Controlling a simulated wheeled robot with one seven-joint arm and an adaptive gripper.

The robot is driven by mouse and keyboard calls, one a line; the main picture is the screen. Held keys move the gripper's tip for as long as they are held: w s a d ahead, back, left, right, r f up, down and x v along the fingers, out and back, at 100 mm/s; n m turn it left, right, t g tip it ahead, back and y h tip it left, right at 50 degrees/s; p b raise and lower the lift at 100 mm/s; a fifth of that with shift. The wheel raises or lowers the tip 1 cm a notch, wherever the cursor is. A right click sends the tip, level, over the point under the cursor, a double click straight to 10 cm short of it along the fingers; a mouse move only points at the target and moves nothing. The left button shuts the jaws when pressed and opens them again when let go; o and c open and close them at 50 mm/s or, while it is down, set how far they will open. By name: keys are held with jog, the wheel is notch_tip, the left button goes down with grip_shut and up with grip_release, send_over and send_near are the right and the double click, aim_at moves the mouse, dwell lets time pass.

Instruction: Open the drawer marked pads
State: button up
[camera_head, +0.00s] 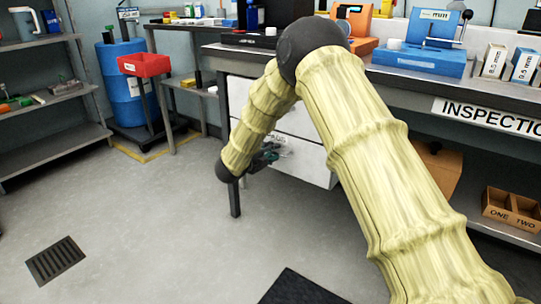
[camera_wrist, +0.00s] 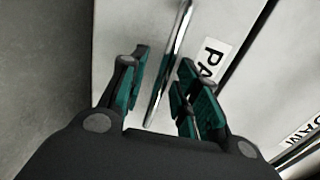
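The white drawer front with a label starting "PA" (camera_wrist: 212,62) fills the middle of the wrist view; the rest of that label is hidden by a finger. Its shiny metal bar handle (camera_wrist: 172,62) runs between the two teal-padded fingers of my gripper (camera_wrist: 162,95). The fingers are spread on either side of the bar, with a visible gap at the left; contact at the right cannot be told. The drawer looks shut.
A second drawer front with a partly visible label (camera_wrist: 302,130) lies beyond a dark gap. The inspection bench (camera_head: 410,84) carries blue and orange devices above. A dark bench leg (camera_head: 234,198) stands near my gripper. The grey floor (camera_head: 170,220) in front is clear.

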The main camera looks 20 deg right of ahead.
jog(key=shift+d, duration=0.1)
grip_shut()
dwell(0.3)
